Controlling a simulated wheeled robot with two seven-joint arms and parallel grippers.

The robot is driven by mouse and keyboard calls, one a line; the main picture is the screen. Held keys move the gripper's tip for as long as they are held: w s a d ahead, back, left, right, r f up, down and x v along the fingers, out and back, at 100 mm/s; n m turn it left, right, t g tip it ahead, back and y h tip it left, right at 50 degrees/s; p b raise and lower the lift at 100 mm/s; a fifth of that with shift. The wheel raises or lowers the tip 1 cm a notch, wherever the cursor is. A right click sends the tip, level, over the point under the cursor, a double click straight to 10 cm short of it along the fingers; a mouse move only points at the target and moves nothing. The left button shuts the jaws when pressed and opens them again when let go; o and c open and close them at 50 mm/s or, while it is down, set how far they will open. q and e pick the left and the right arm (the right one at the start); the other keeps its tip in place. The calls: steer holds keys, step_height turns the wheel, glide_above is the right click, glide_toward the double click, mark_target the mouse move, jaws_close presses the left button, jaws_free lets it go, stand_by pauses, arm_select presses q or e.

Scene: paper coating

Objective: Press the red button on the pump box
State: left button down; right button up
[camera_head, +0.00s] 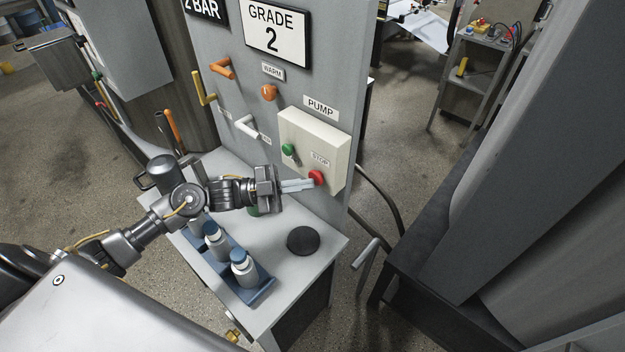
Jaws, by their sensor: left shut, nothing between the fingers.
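The pump box (328,149) is a cream box on the grey panel, under a PUMP label. Its red button (317,177) sits at the lower right, by a STOP label. A green button (288,149) is at its left. My left gripper (311,183) is shut and empty. Its fingertips are at the red button, just at its left edge; I cannot tell whether they touch it or press it. My right gripper is not in view.
A white-topped table (318,229) stands below the panel. It holds a blue rack (262,288) with several bottles and a black disc (303,240). Orange, yellow and white handles stick out of the panel. A grey machine with a dark base stands at the right.

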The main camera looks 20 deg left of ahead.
arm_select(q)
steer(key=shift+s+a+p, duration=0.3)
steer(key=shift+s, duration=0.55)
steer(key=s, duration=0.1)
steer(key=s+a+p, duration=0.1)
steer(key=s, duration=0.1)
steer(key=s+p, duration=0.1)
steer(key=shift+s+a, duration=0.3)
steer(key=shift+s, duration=0.05)
stand_by(0.6)
